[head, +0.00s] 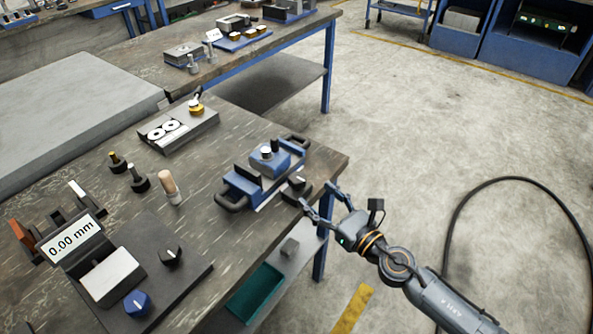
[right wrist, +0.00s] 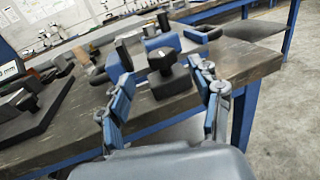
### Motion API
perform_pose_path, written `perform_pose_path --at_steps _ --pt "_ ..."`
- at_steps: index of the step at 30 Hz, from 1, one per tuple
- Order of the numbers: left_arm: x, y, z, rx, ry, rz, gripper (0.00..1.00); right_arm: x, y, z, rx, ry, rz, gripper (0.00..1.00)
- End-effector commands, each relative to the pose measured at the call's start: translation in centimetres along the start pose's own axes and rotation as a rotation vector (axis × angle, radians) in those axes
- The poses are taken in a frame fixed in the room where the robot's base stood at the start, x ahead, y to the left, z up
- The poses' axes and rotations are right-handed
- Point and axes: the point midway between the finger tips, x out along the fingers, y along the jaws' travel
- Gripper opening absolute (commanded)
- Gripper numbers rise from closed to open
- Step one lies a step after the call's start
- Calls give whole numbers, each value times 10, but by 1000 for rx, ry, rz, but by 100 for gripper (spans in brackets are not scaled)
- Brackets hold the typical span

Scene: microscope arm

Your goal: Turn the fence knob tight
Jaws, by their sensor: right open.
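A black knob (head: 297,182) stands on the near right end of a blue vise-like fixture (head: 238,183) at the table's edge. No label shows on it, so I cannot tell for sure that it is the fence knob. My right gripper (head: 318,196) is open and empty, just right of this knob and apart from it. In the right wrist view the black knob (right wrist: 162,59) on its dark base appears between and beyond the two spread fingers (right wrist: 160,82). My left gripper is out of view.
A plate at lower left carries another black knob (head: 170,255), a blue knob (head: 137,304) and a 0.00 mm display (head: 74,239).

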Motion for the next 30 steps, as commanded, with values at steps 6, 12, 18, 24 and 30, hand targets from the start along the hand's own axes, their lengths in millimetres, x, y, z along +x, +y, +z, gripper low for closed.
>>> perform_pose_path --at_steps 6,12,18,24,30 --pt "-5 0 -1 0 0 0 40 49 0 2 3 -3 0 64" --pt "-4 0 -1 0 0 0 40 77 0 1 3 -2 -1 64" --pt "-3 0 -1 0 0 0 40 88 0 0 2 -1 0 64" --pt "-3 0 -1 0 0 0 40 88 0 0 2 -1 0 64" --pt "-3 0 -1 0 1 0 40 88 0 0 3 -1 -1 34"
